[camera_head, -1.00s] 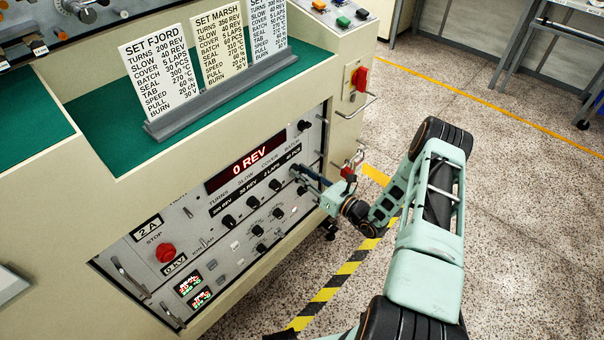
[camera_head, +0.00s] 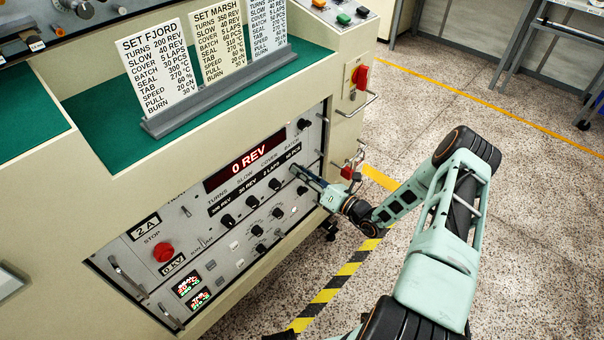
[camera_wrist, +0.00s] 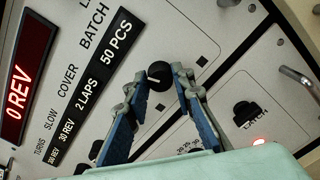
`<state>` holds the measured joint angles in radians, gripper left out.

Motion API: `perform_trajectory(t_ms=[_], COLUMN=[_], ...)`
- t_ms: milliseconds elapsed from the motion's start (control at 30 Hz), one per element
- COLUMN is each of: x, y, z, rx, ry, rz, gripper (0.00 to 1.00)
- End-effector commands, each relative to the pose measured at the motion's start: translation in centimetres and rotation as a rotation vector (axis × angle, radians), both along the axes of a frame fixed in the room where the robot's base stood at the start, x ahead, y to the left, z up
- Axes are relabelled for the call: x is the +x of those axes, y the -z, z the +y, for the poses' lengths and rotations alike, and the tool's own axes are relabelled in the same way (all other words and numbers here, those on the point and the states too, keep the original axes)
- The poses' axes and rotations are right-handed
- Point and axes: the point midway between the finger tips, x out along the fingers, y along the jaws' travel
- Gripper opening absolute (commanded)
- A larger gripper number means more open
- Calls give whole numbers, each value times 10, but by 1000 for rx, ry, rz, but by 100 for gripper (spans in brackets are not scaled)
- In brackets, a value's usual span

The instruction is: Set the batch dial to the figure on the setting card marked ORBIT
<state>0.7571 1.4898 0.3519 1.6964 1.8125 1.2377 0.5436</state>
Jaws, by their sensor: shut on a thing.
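The batch dial is a black knob (camera_wrist: 158,70) on the grey control panel, below the BATCH label. Its readout (camera_wrist: 117,36) shows 50 PCS in the wrist view. My gripper (camera_wrist: 157,78) has its two blue-padded fingers shut on the knob, one on each side. In the head view my gripper (camera_head: 296,171) reaches the right end of the upper knob row. Three setting cards stand in a grey holder (camera_head: 215,92): SET FJORD (camera_head: 160,72), SET MARSH (camera_head: 221,48) and a third card (camera_head: 267,30) whose title is cut off by the picture's top edge.
Other black knobs, such as the turns knob (camera_head: 226,220), sit close by to the left. A red display (camera_head: 245,163) reads 0 REV. A red stop button (camera_head: 163,252) is at the lower left, and a red switch (camera_head: 360,77) is on the cabinet's right.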

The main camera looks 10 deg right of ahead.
Motion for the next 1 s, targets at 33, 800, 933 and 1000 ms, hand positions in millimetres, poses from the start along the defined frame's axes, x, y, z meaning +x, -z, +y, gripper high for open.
perform_trajectory(t_ms=[33,800,933,1000], x=[0,0,0,0], y=[0,0,0,0], z=[-1,0,0,0], rx=[13,47,47,47], ry=[2,0,0,0], rz=[8,34,34,34], gripper=[0,40,40,40])
